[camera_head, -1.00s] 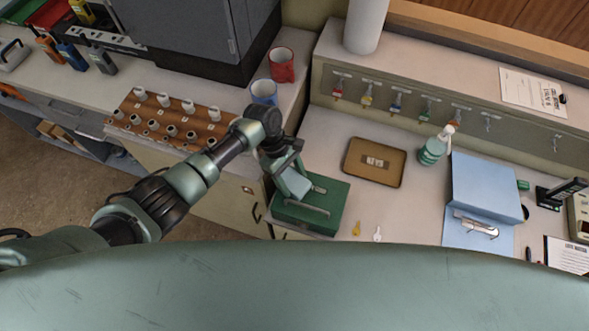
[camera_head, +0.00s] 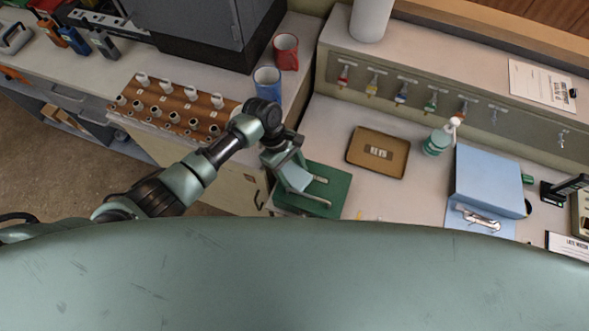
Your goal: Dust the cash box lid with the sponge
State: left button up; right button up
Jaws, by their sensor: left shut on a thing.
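The green cash box (camera_head: 337,190) stands on the near left of the right-hand counter, with its lid closed and a small metal handle on top. My left gripper (camera_head: 303,197) points down over the left part of the lid. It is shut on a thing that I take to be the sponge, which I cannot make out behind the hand. Whether it touches the lid, I cannot tell. My right gripper is not in view.
A brown tray (camera_head: 363,167) lies behind the cash box. A spray bottle (camera_head: 436,142) and a blue box file (camera_head: 489,181) stand to the right. Blue (camera_head: 267,80) and red (camera_head: 286,52) mugs and a stamp rack (camera_head: 150,114) are left. My green body hides the counter's front.

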pick_arm(q)
jog(key=shift+w+f+b, duration=0.1)
jog(key=shift+b, duration=0.4)
jog(key=shift+w+d+b, duration=0.25)
jog(key=shift+w+b, duration=0.2)
jog(key=shift+w, duration=0.3)
jog(key=shift+w+d+b, duration=0.2)
jog(key=shift+w+b, duration=0.25)
jog(key=shift+w, duration=0.3)
jog(key=shift+w+d, duration=0.2)
jog(key=shift+w, duration=0.2)
jog(key=shift+r, duration=0.25)
notch_tip(320, 180, up, 3)
jog(key=p, duration=0.3)
jog(key=shift+f, duration=0.2)
jog(key=shift+r+p, duration=0.3)
jog(key=shift+r, duration=1.3)
